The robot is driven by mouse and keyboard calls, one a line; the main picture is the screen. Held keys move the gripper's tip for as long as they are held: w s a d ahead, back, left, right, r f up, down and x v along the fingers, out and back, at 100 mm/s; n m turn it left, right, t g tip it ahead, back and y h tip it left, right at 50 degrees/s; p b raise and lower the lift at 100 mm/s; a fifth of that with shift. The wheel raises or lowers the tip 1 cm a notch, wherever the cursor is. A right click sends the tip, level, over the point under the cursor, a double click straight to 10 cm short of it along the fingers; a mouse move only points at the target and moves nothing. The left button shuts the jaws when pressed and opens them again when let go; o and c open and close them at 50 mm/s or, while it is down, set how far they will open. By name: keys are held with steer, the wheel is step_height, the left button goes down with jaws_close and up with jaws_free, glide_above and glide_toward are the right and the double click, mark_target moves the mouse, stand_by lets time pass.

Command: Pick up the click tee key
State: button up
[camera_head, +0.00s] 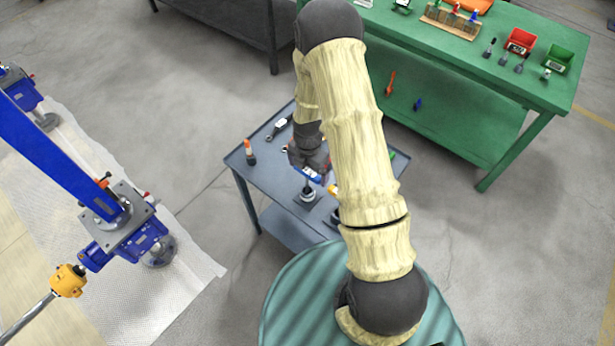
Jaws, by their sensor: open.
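My gripper (312,174) is over the small grey-blue table (275,190), pointing down, and it is open. Its fingertips are small and partly hidden by my wrist. A small upright piece with a pale round base (307,195) stands directly below the gripper; I cannot tell whether the fingers touch it. I cannot make out for certain which item is the click tee key. An orange-topped dark tool (249,151) stands at the table's left corner. A dark wrench-like tool (279,127) lies near the back edge. My arm hides the right part of the table.
A yellow item (332,190) shows beside my arm. A green workbench (470,55) with bins and tools stands at back right. Blue screw jacks (125,215) with a yellow-ended bar (67,280) stand at left on a pale mat. Bare floor lies between mat and table.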

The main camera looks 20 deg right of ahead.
mark_target(308, 178)
steer(key=shift+f+p, duration=1.05)
steer(key=shift+f, duration=1.35)
steer(key=c, duration=1.1)
steer(key=shift+r, duration=0.1)
step_height(308, 178, up, 10)
steer(key=b, duration=0.2)
steer(key=shift+b, duration=0.4)
steer(key=shift+m, duration=0.3)
